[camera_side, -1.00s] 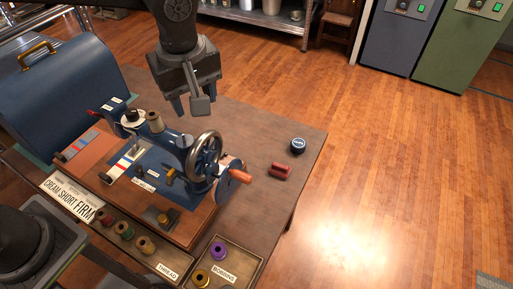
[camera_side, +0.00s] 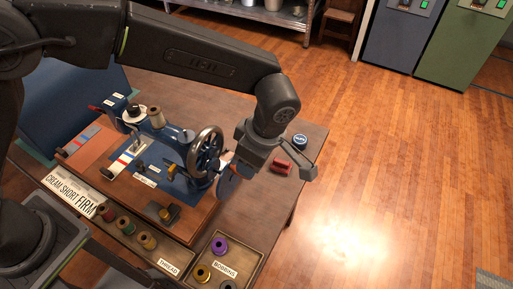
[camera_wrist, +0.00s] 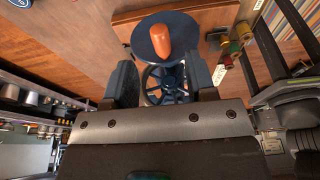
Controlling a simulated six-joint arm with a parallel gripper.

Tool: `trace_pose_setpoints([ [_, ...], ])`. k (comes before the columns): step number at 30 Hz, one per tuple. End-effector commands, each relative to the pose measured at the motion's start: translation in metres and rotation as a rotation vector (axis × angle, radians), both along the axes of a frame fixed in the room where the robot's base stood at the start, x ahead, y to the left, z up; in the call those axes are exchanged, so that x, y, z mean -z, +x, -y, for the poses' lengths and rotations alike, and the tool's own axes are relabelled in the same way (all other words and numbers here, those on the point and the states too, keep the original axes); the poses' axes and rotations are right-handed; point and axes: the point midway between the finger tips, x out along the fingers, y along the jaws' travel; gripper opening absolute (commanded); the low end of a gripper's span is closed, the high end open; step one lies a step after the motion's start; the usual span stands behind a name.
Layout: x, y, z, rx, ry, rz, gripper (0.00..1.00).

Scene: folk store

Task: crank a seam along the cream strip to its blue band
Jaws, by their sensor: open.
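The blue sewing machine (camera_side: 165,150) stands on a wooden base, with a spoked handwheel (camera_side: 206,152) at its right. A pale strip with red and blue bands (camera_side: 124,162) lies at the needle area. The blue crank disc (camera_side: 226,188) is partly behind my gripper in the side view. In the wrist view, the orange crank handle (camera_wrist: 161,40) stands beyond the fingers, roughly centred between them. My gripper (camera_wrist: 163,68) is open and empty, right beside the crank. In the side view it largely hides the handle; contact cannot be told.
A sign reads CREAM SHORT FIRM (camera_side: 70,195). Thread spools (camera_side: 130,232) and a bobbin tray (camera_side: 237,255) line the front. A blue machine case (camera_side: 60,100) is at the left.

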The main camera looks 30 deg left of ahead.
Motion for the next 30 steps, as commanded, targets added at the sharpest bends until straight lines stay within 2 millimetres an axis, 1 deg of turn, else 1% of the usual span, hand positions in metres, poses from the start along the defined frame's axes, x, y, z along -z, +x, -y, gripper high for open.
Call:
trace_pose_setpoints([
  [3,0.014,-0.001,-0.004,-0.001,0.002,-0.003,0.51],
  [13,0.051,-0.001,-0.013,-0.001,0.002,-0.003,0.51],
  [25,0.053,0.000,-0.014,0.000,0.000,0.000,0.50],
  [30,0.053,0.000,-0.014,0.000,0.000,-0.001,0.34],
])
